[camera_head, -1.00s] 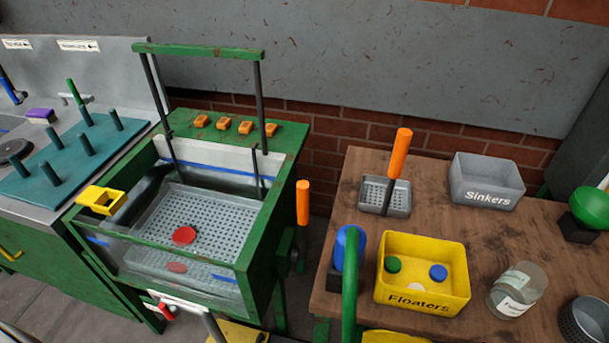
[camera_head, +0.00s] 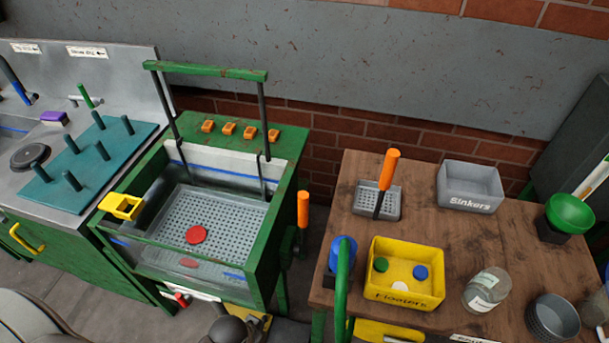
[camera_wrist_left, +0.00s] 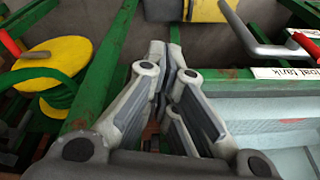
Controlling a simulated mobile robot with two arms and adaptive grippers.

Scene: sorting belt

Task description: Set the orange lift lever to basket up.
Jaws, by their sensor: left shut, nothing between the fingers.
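The orange lift lever (camera_head: 303,209) stands upright on the right side of the green-framed float tank (camera_head: 262,238), above a dark pivot. The grey perforated basket (camera_head: 225,213) is low inside the tank, with a red disc (camera_head: 196,234) over it. My left gripper (camera_wrist_left: 168,52) is shut and empty in the left wrist view, above green frame bars beside the pale tank. I cannot make out the lever in that view. In the head view only dark and pale parts of my left arm show at the bottom left. My right gripper is not in view.
A wooden table (camera_head: 480,240) to the right holds a yellow Floaters bin (camera_head: 405,290), a grey Sinkers bin (camera_head: 470,187), an orange-handled scoop (camera_head: 389,168) and a glass jar (camera_head: 487,290). A narrow gap separates tank and table. A red-handled tap (camera_head: 181,299) is at the tank front.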

